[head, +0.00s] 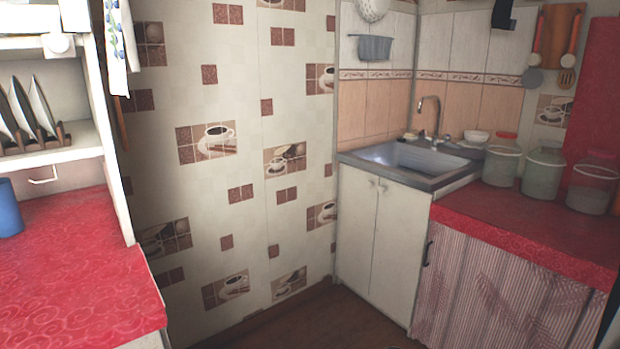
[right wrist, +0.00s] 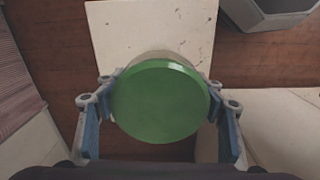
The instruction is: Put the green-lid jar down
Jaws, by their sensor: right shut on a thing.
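The green-lid jar (right wrist: 160,101) is in the right wrist view, seen from above, so its round green lid hides most of its body. My right gripper (right wrist: 163,92) is shut on it, with one blue-grey finger on each side. Brown floor and a pale panel show below and behind the jar; no counter top shows directly under it. The head view shows neither the held jar nor my right gripper. My left gripper is in neither view.
The right red counter (head: 509,220) bears a red-lid jar (head: 501,163), a jar with a pale greenish lid (head: 543,173) and another reddish-lid jar (head: 592,186) along its back. Its front strip is clear. A sink (head: 420,158) adjoins it. Another red counter (head: 70,270) with a blue cup (head: 9,208) is left.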

